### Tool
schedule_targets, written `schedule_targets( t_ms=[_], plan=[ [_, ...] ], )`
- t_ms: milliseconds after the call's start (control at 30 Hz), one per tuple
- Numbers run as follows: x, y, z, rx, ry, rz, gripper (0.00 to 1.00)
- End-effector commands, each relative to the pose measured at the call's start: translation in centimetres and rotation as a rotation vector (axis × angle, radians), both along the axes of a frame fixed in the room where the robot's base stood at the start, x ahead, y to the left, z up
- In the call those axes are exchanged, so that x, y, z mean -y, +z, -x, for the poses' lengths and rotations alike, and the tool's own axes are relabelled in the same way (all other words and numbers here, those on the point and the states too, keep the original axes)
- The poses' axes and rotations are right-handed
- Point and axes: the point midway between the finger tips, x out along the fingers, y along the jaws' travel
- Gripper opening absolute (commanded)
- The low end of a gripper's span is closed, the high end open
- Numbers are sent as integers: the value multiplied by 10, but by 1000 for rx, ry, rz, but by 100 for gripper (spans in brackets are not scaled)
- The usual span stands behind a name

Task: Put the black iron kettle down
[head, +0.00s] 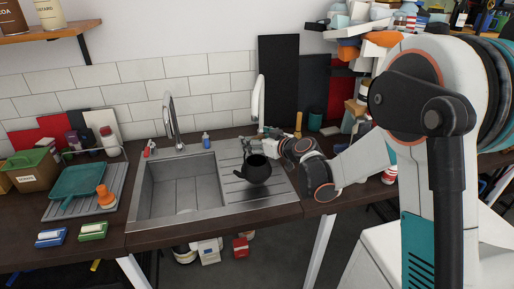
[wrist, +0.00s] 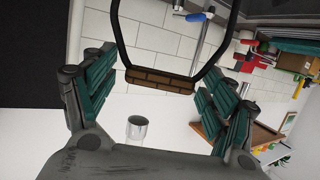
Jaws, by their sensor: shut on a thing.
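The black iron kettle (head: 257,171) is upright over the ribbed drainboard (head: 235,198), right of the sink basin. I cannot tell whether its base touches the drainboard. My gripper (head: 262,143) is at the top of the kettle, coming in from the right. In the wrist view the kettle's black looped handle with a brown grip (wrist: 160,80) lies between the teal-padded fingers of my gripper (wrist: 155,98), which is shut on it. The kettle's body is not clearly seen in the wrist view.
The sink basin (head: 181,185) is empty, with a tall faucet (head: 170,115) behind it. A small blue bottle (head: 206,140) stands at its back edge. Dark panels (head: 279,85) lean behind.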

Motion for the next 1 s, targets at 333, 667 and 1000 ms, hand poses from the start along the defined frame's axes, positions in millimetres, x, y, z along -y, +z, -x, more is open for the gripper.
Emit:
schedule_targets(
  t_ms=[333, 667, 1000],
  plan=[
    [1, -31, 0, 0, -1, -1, 13],
    [1, -32, 0, 0, -1, -1, 13],
    [1, -33, 1, 0, 0, 0, 98]
  ],
)
